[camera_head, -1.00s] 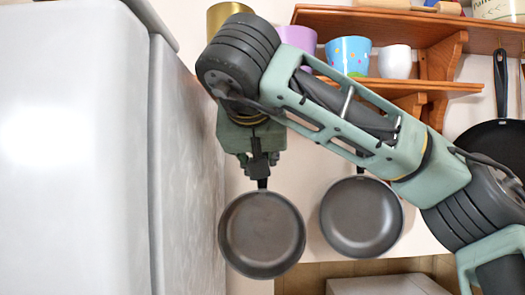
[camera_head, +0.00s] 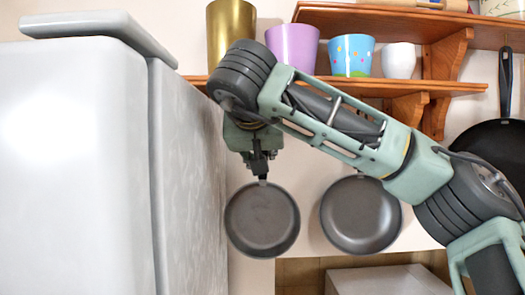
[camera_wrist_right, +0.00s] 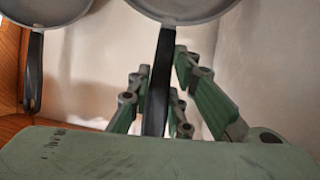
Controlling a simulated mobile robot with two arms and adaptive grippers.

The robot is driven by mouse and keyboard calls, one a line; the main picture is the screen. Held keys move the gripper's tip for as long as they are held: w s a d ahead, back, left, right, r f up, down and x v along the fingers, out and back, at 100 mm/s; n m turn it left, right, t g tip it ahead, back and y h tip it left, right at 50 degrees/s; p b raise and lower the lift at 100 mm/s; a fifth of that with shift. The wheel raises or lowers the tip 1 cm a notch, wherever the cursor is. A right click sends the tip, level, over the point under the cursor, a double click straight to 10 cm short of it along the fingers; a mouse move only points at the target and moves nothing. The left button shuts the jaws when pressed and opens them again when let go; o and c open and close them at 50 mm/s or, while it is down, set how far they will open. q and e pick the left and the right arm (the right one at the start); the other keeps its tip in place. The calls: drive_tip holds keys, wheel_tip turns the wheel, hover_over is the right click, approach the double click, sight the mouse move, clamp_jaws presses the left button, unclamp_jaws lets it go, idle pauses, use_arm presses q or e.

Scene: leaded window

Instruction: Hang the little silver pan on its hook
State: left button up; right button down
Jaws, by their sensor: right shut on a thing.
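A small dark-grey metal pan (camera_head: 262,221) hangs below my right gripper (camera_head: 260,170) in the head view, its round face toward me. My right gripper is shut on its black handle; in the right wrist view, the handle (camera_wrist_right: 157,92) runs between the fingers (camera_wrist_right: 160,88). The pan is beside the pale fridge-like cabinet, a small gap away. A similar grey pan (camera_head: 361,215) hangs to its right against the wall and also shows in the wrist view (camera_wrist_right: 45,8). I cannot make out a free hook; my wrist covers part of the wall. My left gripper is not in view.
The pale cabinet (camera_head: 80,160) fills the left side. A wooden shelf (camera_head: 455,88) with several cups runs above the pans, close to my right arm. A large black pan (camera_head: 500,150) hangs at far right. A pale box top (camera_head: 385,282) lies below.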

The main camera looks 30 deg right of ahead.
drive_tip(key=w+d, duration=0.3)
drive_tip(key=w, duration=0.3)
drive_tip(key=shift+d+f, duration=0.15)
drive_tip(key=shift+d, duration=0.05)
idle(0.6)
drive_tip(key=shift+w, duration=0.1)
idle(0.5)
drive_tip(key=c, duration=1.5)
unclamp_jaws()
drive_tip(key=shift+c, duration=0.2)
drive_tip(key=shift+o, duration=0.5)
drive_tip(key=shift+f, duration=0.15)
drive_tip(key=o, duration=1.1)
